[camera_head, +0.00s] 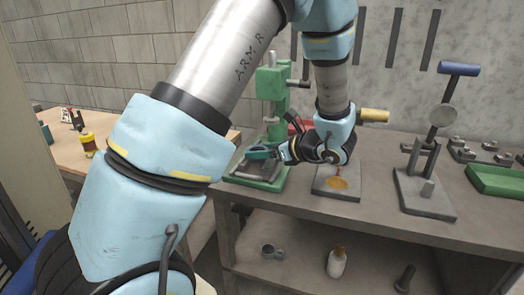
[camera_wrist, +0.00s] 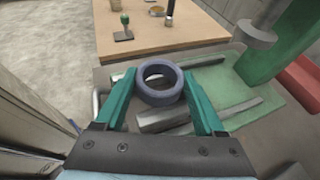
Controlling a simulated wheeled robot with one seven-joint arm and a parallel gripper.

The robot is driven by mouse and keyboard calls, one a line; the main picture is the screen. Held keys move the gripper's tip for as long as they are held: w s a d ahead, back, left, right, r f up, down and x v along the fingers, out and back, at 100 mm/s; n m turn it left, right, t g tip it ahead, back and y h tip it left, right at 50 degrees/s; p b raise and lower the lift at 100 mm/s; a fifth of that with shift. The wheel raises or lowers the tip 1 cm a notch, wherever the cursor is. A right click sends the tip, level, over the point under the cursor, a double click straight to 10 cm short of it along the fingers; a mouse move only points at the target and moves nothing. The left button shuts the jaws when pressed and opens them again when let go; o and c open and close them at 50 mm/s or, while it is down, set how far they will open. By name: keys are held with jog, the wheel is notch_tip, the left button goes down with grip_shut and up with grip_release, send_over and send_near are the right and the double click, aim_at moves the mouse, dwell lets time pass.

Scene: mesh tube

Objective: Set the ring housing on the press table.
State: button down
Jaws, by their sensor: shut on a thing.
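The ring housing is a blue-grey ring (camera_wrist: 160,98) between the two teal fingers of my gripper (camera_wrist: 158,78) in the wrist view. My gripper is shut on it, with its opening facing up toward the camera. In the head view my gripper (camera_head: 266,152) is at the front of the green press (camera_head: 271,84), over the press's base. The press table (camera_head: 262,183) is a green base with grey bars on top, and it also shows in the wrist view (camera_wrist: 212,76). The ring appears above the bars; I cannot tell whether it touches them.
The press column (camera_wrist: 285,45) rises close on the right in the wrist view, with a grey ram (camera_wrist: 255,33) overhead. A plate with an orange patch (camera_head: 337,183), a lever tool (camera_head: 425,190) and a green tray (camera_head: 495,181) stand to the right. A wooden table (camera_head: 100,128) is at left.

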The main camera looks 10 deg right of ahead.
jog(key=shift+f+b, duration=0.35)
jog(key=shift+f, duration=0.1)
dwell(0.3)
grip_release()
